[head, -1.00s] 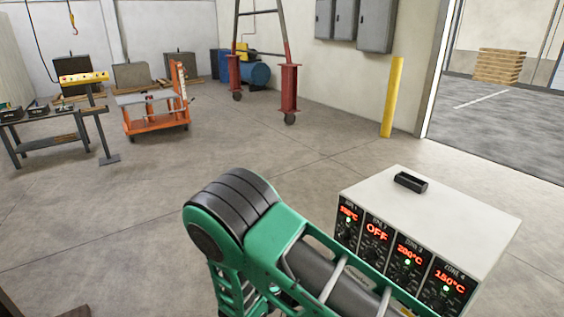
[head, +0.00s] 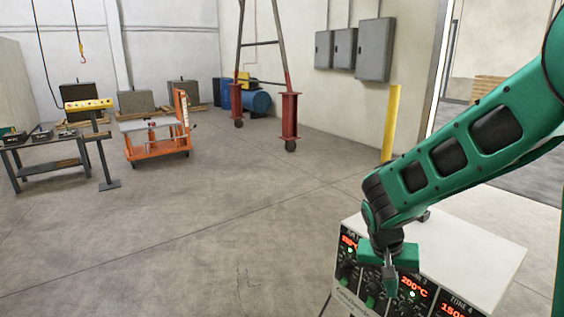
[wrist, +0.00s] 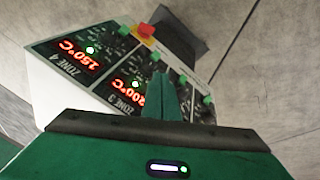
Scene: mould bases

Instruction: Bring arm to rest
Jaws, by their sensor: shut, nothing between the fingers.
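My arm comes in from the right in the head view and bends down at the wrist over the front of a white-topped control box (head: 475,252). My gripper (head: 389,290) points down in front of the box's black panel, with its fingers together and empty. In the wrist view the closed fingers (wrist: 161,88) overlap the panel (wrist: 108,62).
An orange cart (head: 158,148) and a dark workbench (head: 50,163) stand at the left. A yellow two-button post (head: 90,105) stands between them. A red-footed gantry (head: 290,115) and yellow bollard (head: 391,122) stand farther back. The middle floor is clear.

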